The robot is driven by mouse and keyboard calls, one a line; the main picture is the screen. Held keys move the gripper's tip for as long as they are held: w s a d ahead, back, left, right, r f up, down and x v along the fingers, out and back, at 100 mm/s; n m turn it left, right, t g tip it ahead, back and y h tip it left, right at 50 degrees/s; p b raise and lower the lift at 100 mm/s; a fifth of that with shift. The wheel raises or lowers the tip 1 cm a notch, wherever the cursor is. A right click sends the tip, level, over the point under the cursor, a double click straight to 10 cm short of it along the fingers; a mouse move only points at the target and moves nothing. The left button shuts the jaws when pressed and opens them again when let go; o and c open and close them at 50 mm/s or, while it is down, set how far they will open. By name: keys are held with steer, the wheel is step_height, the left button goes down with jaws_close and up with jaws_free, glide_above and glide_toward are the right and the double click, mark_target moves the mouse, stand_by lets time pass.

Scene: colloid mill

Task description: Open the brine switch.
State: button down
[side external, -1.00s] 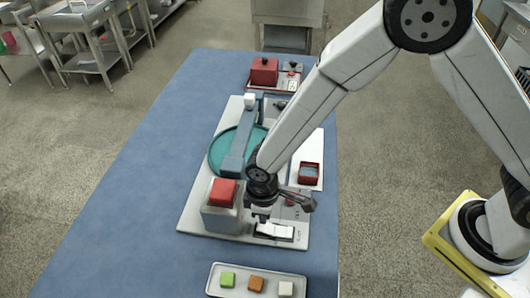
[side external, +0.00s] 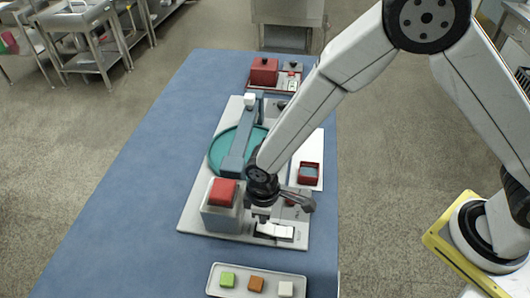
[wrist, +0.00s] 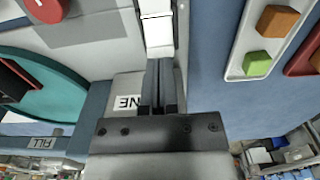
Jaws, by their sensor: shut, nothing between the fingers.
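The brine switch is a white rocker (side external: 275,231) on the front edge of the machine's base plate in the side view. It shows at the top centre of the wrist view (wrist: 158,28), beside a partly hidden label ending in "NE" (wrist: 128,103). My gripper (side external: 262,216) points down at the rocker's left end in the side view. In the wrist view my gripper's dark fingers (wrist: 161,68) are shut together with nothing between them, at the rocker's near end. I cannot tell whether they touch it.
A grey block with a red top (side external: 223,193) stands close left of my gripper. A teal round basin (side external: 222,155) and a blue-grey beam (side external: 238,150) lie behind. A tray (side external: 214,282) with coloured cubes is in front. The blue table (side external: 130,215) is clear at left.

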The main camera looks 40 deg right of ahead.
mark_target(263, 226)
steer(key=shift+f, duration=1.75)
stand_by(1.5)
steer(key=shift+r, duration=3.5)
steer(key=shift+d, duration=0.1)
steer(key=shift+w+d+r, duration=0.1)
steer(key=shift+d+r, duration=0.15)
steer(key=s+d+r+m+t, duration=0.1)
steer(key=s+d+r+m, duration=0.1)
steer(key=d, duration=0.5)
steer(key=s+d+r+m, duration=0.2)
steer(key=d+r+m, duration=0.2)
steer(key=d, duration=0.4)
steer(key=s+d+r+m+t, duration=0.1)
steer(key=s+d+r+m, duration=0.1)
steer(key=d, duration=0.6)
step_height(263, 226, up, 3)
steer(key=shift+f+m+t, duration=0.15)
steer(key=shift+m+t, duration=0.15)
steer(key=shift+m, duration=0.2)
